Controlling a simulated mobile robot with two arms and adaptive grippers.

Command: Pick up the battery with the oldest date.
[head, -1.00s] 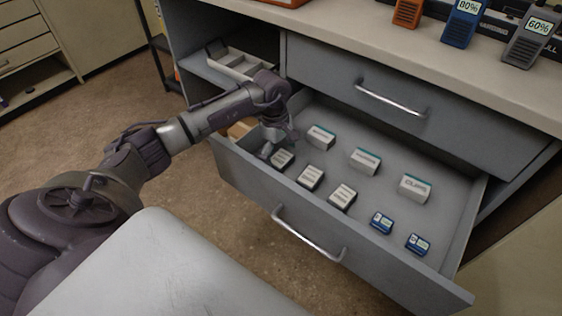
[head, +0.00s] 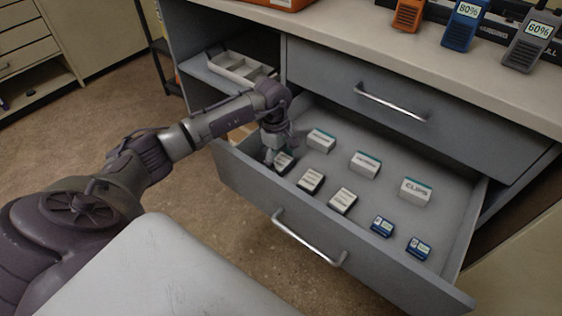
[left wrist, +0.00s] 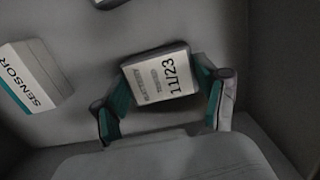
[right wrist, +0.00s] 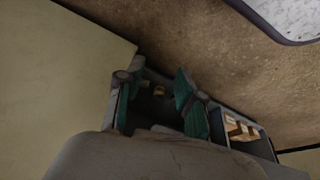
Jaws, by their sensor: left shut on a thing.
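A black battery with a white label (left wrist: 160,77) sits between the teal-padded fingers of my left gripper (left wrist: 165,88); the label reads "BATTERY" and 11/23. My left gripper is shut on it, low at the left end of the open drawer (head: 391,274). In the head view, this battery (head: 285,163) is partly hidden by the gripper (head: 272,155). Two similar batteries stand to its right, a middle one (head: 311,181) and a right one (head: 343,201); their dates are too small to read. My right gripper (right wrist: 155,90) is open, with nothing between its fingers.
Behind the batteries are a sensor box (left wrist: 30,76), another white box (head: 365,164) and a CLIPS box (head: 415,191). Two small blue items (head: 382,227) lie at the drawer's right. A closed drawer (head: 400,95) and a counter with radios (head: 465,22) are above.

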